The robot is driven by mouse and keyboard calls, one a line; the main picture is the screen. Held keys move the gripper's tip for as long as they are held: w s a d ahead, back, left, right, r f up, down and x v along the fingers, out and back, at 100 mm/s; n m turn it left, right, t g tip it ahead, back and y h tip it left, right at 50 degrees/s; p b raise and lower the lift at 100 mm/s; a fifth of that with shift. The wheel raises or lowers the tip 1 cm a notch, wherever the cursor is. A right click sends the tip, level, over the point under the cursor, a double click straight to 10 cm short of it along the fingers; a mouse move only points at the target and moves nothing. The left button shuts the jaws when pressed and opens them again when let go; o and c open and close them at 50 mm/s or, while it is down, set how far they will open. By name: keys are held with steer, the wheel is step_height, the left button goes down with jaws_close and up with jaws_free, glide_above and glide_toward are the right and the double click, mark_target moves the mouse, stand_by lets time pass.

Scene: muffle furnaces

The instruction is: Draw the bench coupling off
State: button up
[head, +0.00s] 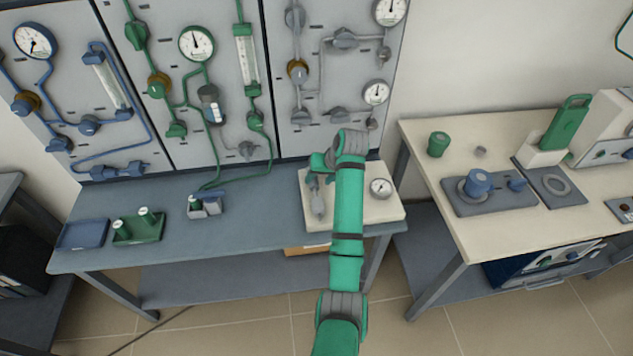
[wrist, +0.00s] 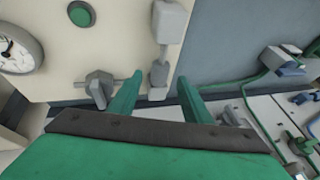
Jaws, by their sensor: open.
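My gripper (head: 321,168) is over the cream block (head: 347,213) on the bench. In the wrist view its two green fingers (wrist: 160,92) are apart with nothing held. A grey fitting (head: 318,200) stands on the cream block; in the wrist view its narrow end (wrist: 159,74) shows in line with the gap between the fingers, and I cannot tell its depth from them. A grey hexagonal piece (wrist: 98,87) is beside the left finger. A green hose (head: 226,178) runs from the panel to a small grey holder (head: 209,208) on the bench. I cannot tell which fitting is the bench coupling.
A gauge (head: 380,187) and a green button (wrist: 81,13) are on the cream block. A blue tray (head: 84,234) and a green tray (head: 151,231) with two green-and-white pieces are at left. Pipe panels (head: 220,90) rise behind. A cream table (head: 430,190) with instruments stands right.

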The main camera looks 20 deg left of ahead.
mark_target(316, 183)
steer(key=shift+x, duration=2)
steer(key=shift+d, duration=0.1)
jaws_close()
